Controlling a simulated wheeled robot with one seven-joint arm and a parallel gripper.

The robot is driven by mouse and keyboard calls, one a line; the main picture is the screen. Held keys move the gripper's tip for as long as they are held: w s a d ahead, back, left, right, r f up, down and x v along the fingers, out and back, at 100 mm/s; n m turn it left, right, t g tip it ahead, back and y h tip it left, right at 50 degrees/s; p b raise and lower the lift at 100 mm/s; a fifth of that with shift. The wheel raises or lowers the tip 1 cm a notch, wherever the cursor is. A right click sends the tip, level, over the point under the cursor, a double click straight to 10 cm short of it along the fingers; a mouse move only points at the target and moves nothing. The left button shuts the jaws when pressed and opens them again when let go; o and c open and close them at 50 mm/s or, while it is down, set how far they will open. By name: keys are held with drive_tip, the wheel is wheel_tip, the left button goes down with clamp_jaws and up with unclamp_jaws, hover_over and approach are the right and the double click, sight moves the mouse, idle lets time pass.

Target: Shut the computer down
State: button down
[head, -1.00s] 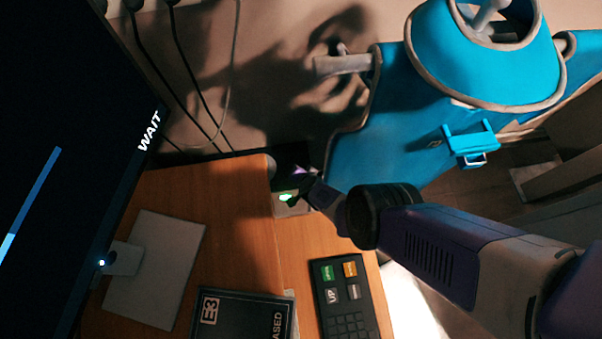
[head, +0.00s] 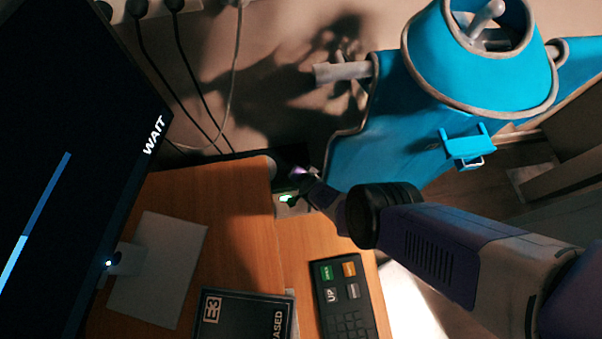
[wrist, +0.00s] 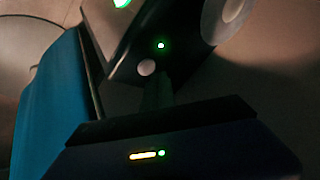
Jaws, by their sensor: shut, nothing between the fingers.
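The monitor (head: 75,120) at the left shows the word WAIT and a partly filled blue bar. The computer (head: 287,206) is a small box with a green light, behind the desk's far corner and partly hidden by my gripper (head: 297,192). In the wrist view the computer (wrist: 185,25) has a green lit spot, a small green light and a pale round button (wrist: 147,68). My gripper (wrist: 157,84) is shut and empty, its dark fingers pointing at the computer just below the button. I cannot tell whether they touch it.
The wooden desk (head: 235,235) carries the monitor's stand (head: 158,270), a dark E3 box (head: 242,312) and a keypad (head: 345,300). A large blue machine (head: 400,130) stands close beside my arm on the right. Cables (head: 165,70) hang along the wall.

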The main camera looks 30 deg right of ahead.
wheel_tip(320, 180, up, 5)
drive_tip(key=p, duration=0.5)
drive_tip(key=shift+r, duration=0.1)
idle(0.8)
